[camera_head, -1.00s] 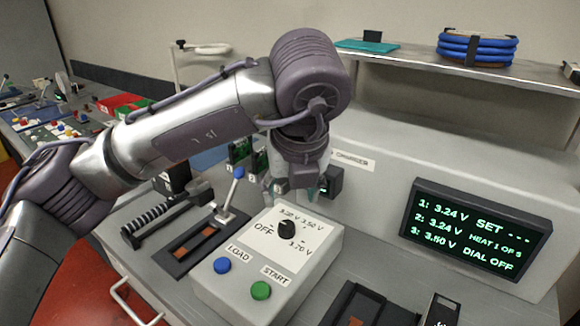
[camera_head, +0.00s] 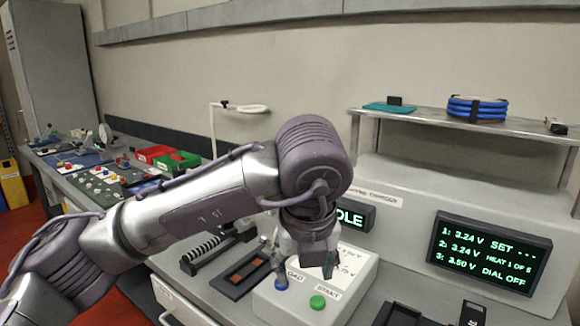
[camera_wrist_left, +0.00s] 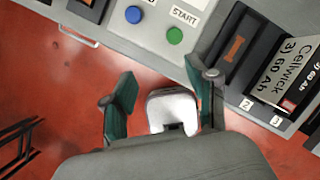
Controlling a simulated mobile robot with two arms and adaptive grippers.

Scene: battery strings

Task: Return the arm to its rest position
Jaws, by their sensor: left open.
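My left arm reaches in from the left in the head view. Its gripper (camera_head: 304,268) hangs pointing down in front of the white control box (camera_head: 345,295) and covers part of the box's face. In the left wrist view the two teal fingers of the gripper (camera_wrist_left: 163,105) are apart, with nothing between them. Beyond them lie the red floor and a white object (camera_wrist_left: 172,110). My right gripper is not in view.
The charger display (camera_head: 490,253) reads "DIAL OFF". Green START (camera_head: 317,302) and blue LOAD (camera_head: 281,284) buttons sit on the box. A labelled cell (camera_wrist_left: 290,75) stands in a slot at the right. A shelf (camera_head: 410,117) holds blue coiled cable (camera_head: 477,108).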

